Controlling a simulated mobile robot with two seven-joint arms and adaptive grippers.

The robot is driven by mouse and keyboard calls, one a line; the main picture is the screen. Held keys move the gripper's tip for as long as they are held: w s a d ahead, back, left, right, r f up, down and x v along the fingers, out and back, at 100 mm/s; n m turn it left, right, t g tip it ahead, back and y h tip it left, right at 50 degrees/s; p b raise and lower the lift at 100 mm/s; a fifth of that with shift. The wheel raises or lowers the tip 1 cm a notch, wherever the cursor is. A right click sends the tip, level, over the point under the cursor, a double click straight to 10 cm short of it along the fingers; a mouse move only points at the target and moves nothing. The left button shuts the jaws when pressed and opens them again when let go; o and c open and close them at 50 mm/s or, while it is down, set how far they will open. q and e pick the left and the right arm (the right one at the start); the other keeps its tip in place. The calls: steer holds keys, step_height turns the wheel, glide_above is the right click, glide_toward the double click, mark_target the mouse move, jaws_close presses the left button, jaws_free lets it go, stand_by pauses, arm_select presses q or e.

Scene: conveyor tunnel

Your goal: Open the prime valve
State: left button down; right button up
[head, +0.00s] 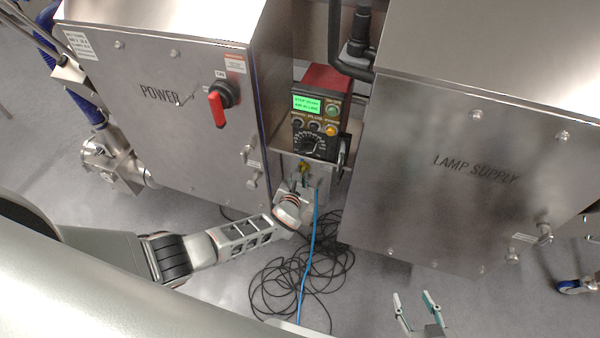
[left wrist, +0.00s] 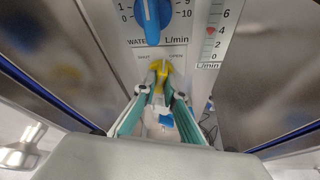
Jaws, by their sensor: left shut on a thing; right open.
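The yellow valve handle (left wrist: 160,72) is on a light panel in the left wrist view, below a blue knob. Small labels above it appear to read SHUT at left and OPEN at right. My left gripper (left wrist: 161,93) is shut on this handle, with its teal-padded fingers on either side. The handle points roughly up between the labels; its exact angle is hard to tell. In the head view the handle (head: 303,167) is a small yellow spot below the control box, with my left gripper (head: 303,182) at it. My right gripper (head: 418,301) is open and empty above the floor.
The POWER cabinet (head: 170,120) and LAMP SUPPLY cabinet (head: 470,180) flank the narrow gap where my left arm reaches. A control box (head: 318,115) stands above the valve. A blue hose (head: 315,240) and coiled black cables (head: 275,285) lie below. A blue water knob (left wrist: 152,18) is close above the handle.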

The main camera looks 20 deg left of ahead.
arm_select(q)
steer(key=shift+d+f+m+t+y+b, duration=0.1)
steer(key=shift+m+t+y+b, duration=0.15)
steer(key=shift+m+y, duration=0.55)
steer(key=shift+d+f+m+t+y+b, duration=0.15)
steer(key=shift+m+y+b, duration=0.2)
steer(key=shift+m, duration=0.85)
steer(key=c, duration=2.1)
jaws_free()
steer(key=shift+r, duration=0.1)
steer(key=v, duration=1.2)
